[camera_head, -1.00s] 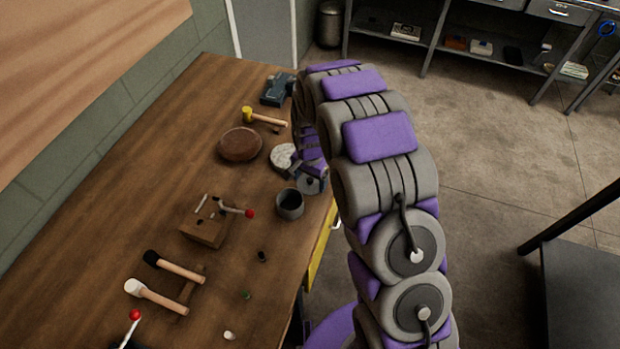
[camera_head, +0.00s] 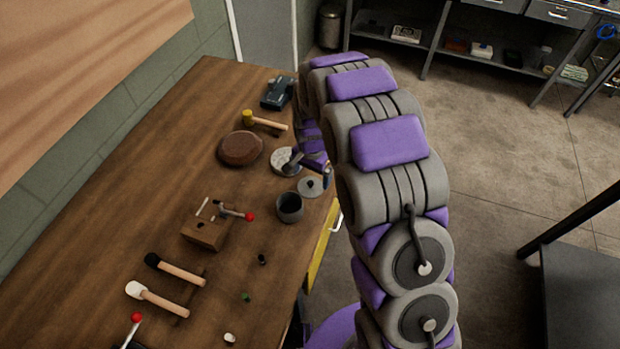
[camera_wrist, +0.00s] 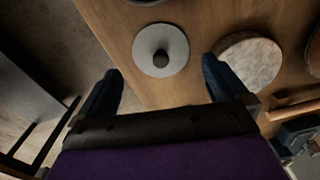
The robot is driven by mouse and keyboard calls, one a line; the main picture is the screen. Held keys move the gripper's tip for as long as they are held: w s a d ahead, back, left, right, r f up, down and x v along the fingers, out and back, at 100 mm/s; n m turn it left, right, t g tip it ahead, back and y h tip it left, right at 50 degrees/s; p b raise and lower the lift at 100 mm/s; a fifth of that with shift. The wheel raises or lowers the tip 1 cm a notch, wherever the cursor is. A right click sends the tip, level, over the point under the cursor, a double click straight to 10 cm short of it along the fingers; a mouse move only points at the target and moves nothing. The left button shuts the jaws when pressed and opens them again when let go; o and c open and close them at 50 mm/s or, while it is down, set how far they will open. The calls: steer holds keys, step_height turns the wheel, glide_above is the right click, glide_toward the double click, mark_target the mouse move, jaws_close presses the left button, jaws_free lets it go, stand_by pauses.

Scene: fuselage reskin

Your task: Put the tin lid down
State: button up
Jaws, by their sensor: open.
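The tin lid (camera_head: 311,187) is a grey disc with a dark knob. It lies flat on the wooden workbench (camera_head: 120,200) near the right edge, just behind the dark open tin (camera_head: 289,207). In the wrist view the lid (camera_wrist: 174,58) lies knob up, ahead of the fingers and apart from them. My gripper (camera_wrist: 160,85) is open, with empty space between its two blue-grey fingers. In the head view my gripper (camera_head: 308,168) is just beyond the lid, partly hidden by my arm.
A pale round block (camera_head: 286,160) lies left of my gripper, and a brown round pad (camera_head: 240,149) farther left. A yellow mallet (camera_head: 264,122) and a dark tool (camera_head: 277,92) lie behind. A wooden block (camera_head: 205,232) stands nearer. The bench's right edge is close to the lid.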

mark_target(312, 183)
steer(key=s+d+r+n+p, duration=0.15)
steer(key=s+r, duration=0.25)
steer(key=r, duration=0.4)
steer(key=s+d+r, duration=0.3)
steer(key=r, duration=0.4)
steer(key=s+d+r+n, duration=0.1)
steer(key=s+d+r, duration=0.1)
steer(key=s, duration=0.8)
steer(key=s+d+r+n+g, duration=0.1)
steer(key=s+d+r+n, duration=0.1)
steer(key=s, duration=0.8)
steer(key=s+d+r+n, duration=0.2)
steer(key=s+r, duration=0.2)
steer(key=s, duration=0.6)
steer(key=shift+d+r+g, duration=0.3)
steer(key=shift+r+g, duration=0.05)
steer(key=shift+g, duration=0.05)
